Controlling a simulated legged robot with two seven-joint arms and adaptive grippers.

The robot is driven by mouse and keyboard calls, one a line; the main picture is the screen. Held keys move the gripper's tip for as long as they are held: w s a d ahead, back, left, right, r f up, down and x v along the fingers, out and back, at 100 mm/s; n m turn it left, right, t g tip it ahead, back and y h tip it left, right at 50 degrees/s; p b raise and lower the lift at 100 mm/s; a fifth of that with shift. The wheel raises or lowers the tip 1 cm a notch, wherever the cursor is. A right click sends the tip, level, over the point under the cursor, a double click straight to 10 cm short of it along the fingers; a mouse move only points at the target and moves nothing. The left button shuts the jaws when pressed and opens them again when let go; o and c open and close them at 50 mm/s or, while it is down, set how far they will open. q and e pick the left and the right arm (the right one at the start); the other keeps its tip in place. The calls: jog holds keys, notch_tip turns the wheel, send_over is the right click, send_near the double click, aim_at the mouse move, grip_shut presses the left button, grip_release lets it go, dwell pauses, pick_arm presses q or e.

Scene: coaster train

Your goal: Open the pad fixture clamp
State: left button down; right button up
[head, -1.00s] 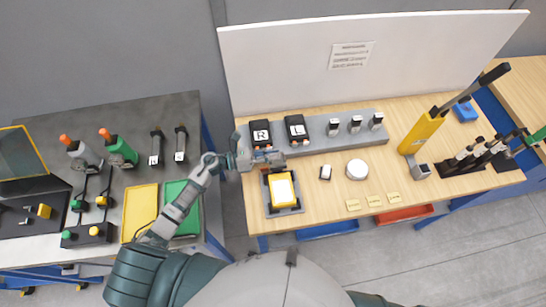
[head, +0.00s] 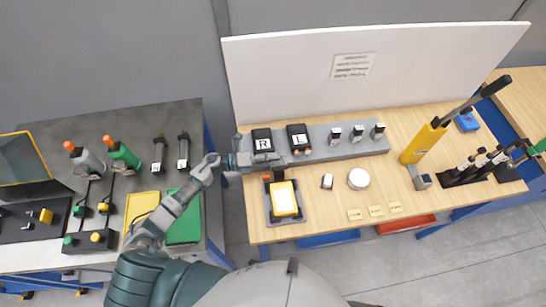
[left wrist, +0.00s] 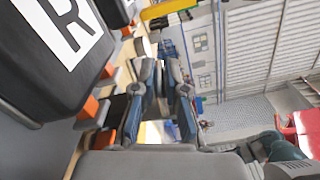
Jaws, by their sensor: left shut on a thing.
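The pad fixture (head: 287,216) is a dark grey base on the left end of the wooden bench, holding a yellow pad (head: 285,201) with a pale top face. Its clamp (head: 267,177), with a small orange part, is at the fixture's back left. My left gripper (head: 268,160) is right behind the fixture, in front of the black block marked R. It is shut on what seems to be the clamp's handle, mostly hidden by the fingers. In the left wrist view the fingers (left wrist: 162,85) are close together.
The black R block (head: 262,140) and L block (head: 298,137) stand on a grey rail behind the gripper. A white round puck (head: 358,179) and a small white-topped block (head: 327,181) lie to the right. A yellow lever press (head: 423,144) stands further right.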

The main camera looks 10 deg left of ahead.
pick_arm(q)
jog(key=shift+f+n, duration=0.3)
jog(key=shift+f, duration=0.1)
jog(key=c, duration=1.2)
grip_release()
jog(key=shift+c, duration=0.2)
jog(key=shift+a+r, duration=0.2)
jog(key=v, duration=1.2)
jog(key=shift+w, duration=0.1)
